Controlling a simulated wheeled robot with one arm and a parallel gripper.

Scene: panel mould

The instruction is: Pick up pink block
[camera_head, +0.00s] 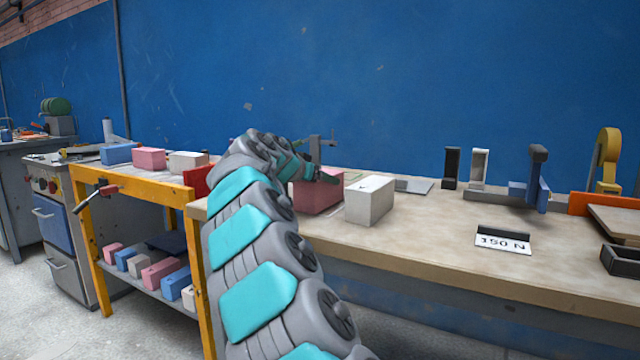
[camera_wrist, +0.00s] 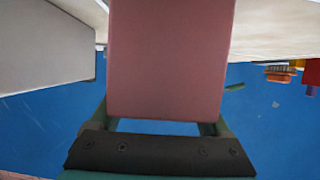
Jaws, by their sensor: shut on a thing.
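The pink block (camera_head: 318,198) is at the workbench (camera_head: 440,240), partly hidden by my arm, to the left of a white block (camera_head: 370,199). My gripper (camera_head: 325,178) is at the pink block and shut on it. In the wrist view, the pink block (camera_wrist: 170,60) fills the middle between the green fingers of my gripper (camera_wrist: 160,122). The white block (camera_wrist: 45,45) shows on the left there, apart from the pink one. I cannot tell whether the pink block touches the bench top.
A yellow cart (camera_head: 85,220) at the left carries blue, pink (camera_head: 149,158) and white blocks, with several more on its lower shelf. A "150 N" sign (camera_head: 502,242), a blue clamp-like tool (camera_head: 537,180) and a dark tray (camera_head: 622,260) stand on the bench's right. The bench front is clear.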

